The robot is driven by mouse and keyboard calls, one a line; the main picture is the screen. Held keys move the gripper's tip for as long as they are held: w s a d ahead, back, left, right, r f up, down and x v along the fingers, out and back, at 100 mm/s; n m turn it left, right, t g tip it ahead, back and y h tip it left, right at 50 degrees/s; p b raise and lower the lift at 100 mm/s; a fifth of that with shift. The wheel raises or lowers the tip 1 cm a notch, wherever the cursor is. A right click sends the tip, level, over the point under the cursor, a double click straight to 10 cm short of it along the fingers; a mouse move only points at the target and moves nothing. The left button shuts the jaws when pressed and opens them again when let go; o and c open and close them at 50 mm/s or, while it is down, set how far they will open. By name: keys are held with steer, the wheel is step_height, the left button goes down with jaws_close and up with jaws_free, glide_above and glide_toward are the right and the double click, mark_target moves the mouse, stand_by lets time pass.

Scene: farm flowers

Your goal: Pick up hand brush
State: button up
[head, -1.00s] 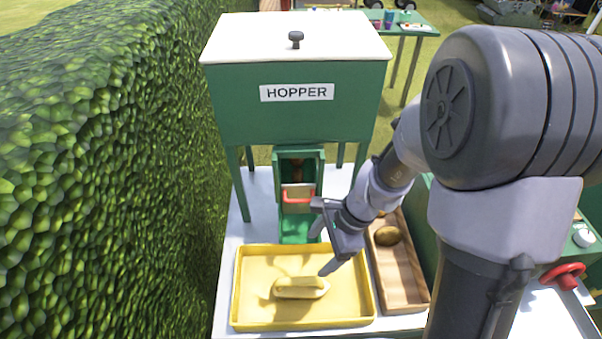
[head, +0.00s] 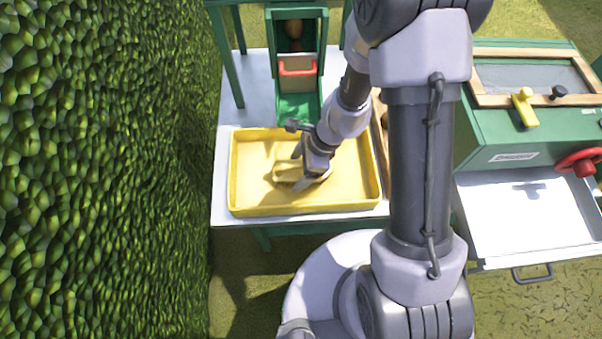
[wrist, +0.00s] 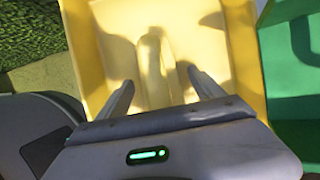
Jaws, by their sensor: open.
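The hand brush (head: 287,170), a pale yellow block-like thing, lies in the yellow tray (head: 243,209). My gripper (head: 301,180) is down in the tray at the brush and partly covers its right side. In the wrist view the brush (wrist: 153,62) runs lengthwise between the two fingers of my gripper (wrist: 160,80), which stand apart on either side of it. The fingers do not appear to press on it. The brush's near end is hidden behind the gripper body.
A green hopper chute with a red handle (head: 298,67) stands behind the tray. A wooden tray (head: 379,121) is mostly hidden behind my arm. A green machine with a red wheel (head: 580,162) is at right. A hedge (head: 100,170) borders the left.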

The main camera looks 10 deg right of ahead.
jaws_close()
step_height(320, 180, up, 10)
steer(key=p, duration=0.6)
